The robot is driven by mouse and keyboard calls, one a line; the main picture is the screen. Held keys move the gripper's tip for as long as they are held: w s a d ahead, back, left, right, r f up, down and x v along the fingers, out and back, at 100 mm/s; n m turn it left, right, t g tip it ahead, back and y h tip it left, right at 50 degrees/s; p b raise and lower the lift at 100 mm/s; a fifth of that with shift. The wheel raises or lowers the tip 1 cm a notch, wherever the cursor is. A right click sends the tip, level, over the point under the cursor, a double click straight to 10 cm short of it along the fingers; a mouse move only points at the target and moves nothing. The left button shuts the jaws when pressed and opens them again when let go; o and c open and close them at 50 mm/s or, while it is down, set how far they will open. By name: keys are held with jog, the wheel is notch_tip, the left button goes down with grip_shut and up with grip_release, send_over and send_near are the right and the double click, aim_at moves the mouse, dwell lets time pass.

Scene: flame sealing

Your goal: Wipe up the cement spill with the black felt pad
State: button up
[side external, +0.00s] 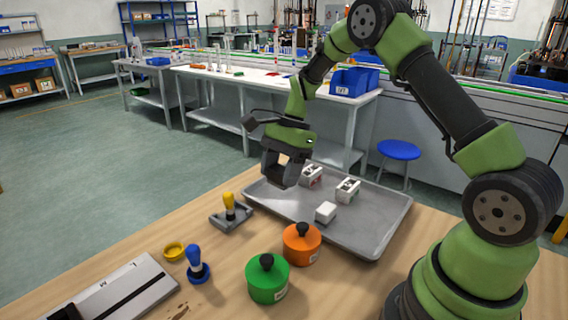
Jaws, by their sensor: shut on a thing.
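My gripper (280,178) hangs above the left part of the grey tray, pointing down. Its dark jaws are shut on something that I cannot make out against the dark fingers. A small brown smear (178,312) on the wooden table at the bottom edge looks like the cement spill; it is partly cut off by the frame. My gripper is well away from it, farther back and to the right. A black item (66,312) shows at the lower left corner, cut off by the frame; I cannot tell whether it is the felt pad.
The grey tray (385,236) holds several white blocks. A green pot (267,281) and an orange pot (301,245) stand in front of it. A yellow-handled tool (230,207), a yellow ring (174,251), a blue-handled tool (196,265) and a pale plate (120,292) lie to the left.

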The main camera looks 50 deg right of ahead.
jog(key=s+a+r+n+g+h, duration=0.25)
jog(key=s+a+n+g, duration=0.2)
jog(key=n, duration=0.85)
jog(key=n+t+h, duration=0.5)
jog(key=n+t, duration=0.3)
jog(key=n, duration=2.6)
send_over(196, 293)
jog(key=s+a, duration=0.1)
notch_tip(196, 293, down, 8)
jog(key=shift+s+f, duration=0.1)
jog(key=shift+f, duration=2.5)
notch_tip(196, 293, down, 2)
jog(key=shift+f+g, duration=0.1)
jog(key=shift+g, duration=0.15)
jog(key=shift+a, duration=0.9)
jog(key=shift+c, duration=0.7)
jog(key=shift+a, duration=2.85)
jog(key=shift+d, duration=3.65)
jog(key=shift+d+r, duration=0.15)
jog(key=shift+r, duration=0.1)
notch_tip(196, 293, up, 8)
